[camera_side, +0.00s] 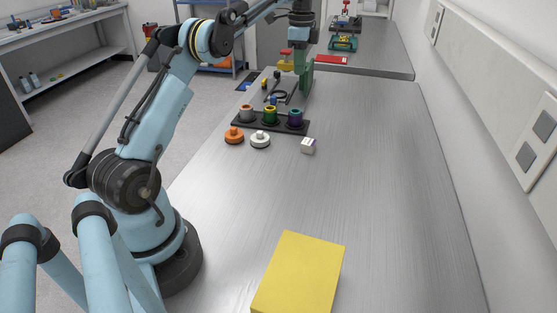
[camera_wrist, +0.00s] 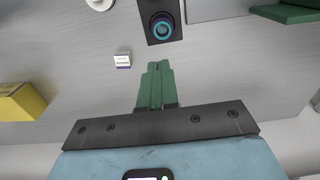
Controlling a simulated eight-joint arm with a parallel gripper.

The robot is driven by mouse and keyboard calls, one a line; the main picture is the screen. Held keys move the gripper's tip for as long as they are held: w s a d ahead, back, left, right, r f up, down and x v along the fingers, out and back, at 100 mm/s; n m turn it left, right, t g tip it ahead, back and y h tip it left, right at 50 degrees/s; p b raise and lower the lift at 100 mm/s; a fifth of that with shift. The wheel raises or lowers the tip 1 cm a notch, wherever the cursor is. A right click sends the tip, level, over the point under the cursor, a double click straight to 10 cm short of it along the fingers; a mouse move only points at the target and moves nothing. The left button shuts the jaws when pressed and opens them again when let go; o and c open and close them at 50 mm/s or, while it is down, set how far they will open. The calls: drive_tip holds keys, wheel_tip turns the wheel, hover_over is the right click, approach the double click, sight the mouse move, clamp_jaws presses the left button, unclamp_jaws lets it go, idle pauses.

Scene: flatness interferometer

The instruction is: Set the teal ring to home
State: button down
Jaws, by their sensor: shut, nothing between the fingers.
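The teal ring (camera_side: 296,113) sits on the right-hand seat of a long black tray (camera_side: 268,122) in the side view. It shows teal on top with purple around its lower part. In the wrist view the teal ring (camera_wrist: 162,28) is a round teal rim with a dark centre, on the end of the black base. My gripper (camera_wrist: 158,66) has green fingers pressed together and empty. The fingers are apart from the ring, which shows beyond their tips. Which mark on the ring is home cannot be told at this size.
Beside the tray stand an orange knob (camera_side: 234,135), a white knob (camera_side: 260,139) and a small white-and-purple block (camera_side: 308,146). The tray also bears a grey cup (camera_side: 246,113) and a green-and-yellow cup (camera_side: 269,114). A yellow block (camera_side: 300,272) lies in front. The right side of the bench is clear.

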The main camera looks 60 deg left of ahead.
sight(298, 112)
wheel_tip(298, 112, down, 12)
idle(0.6)
drive_tip(key=shift+f, duration=1.05)
drive_tip(key=shift+r, duration=0.1)
wheel_tip(298, 112, up, 15)
idle(0.3)
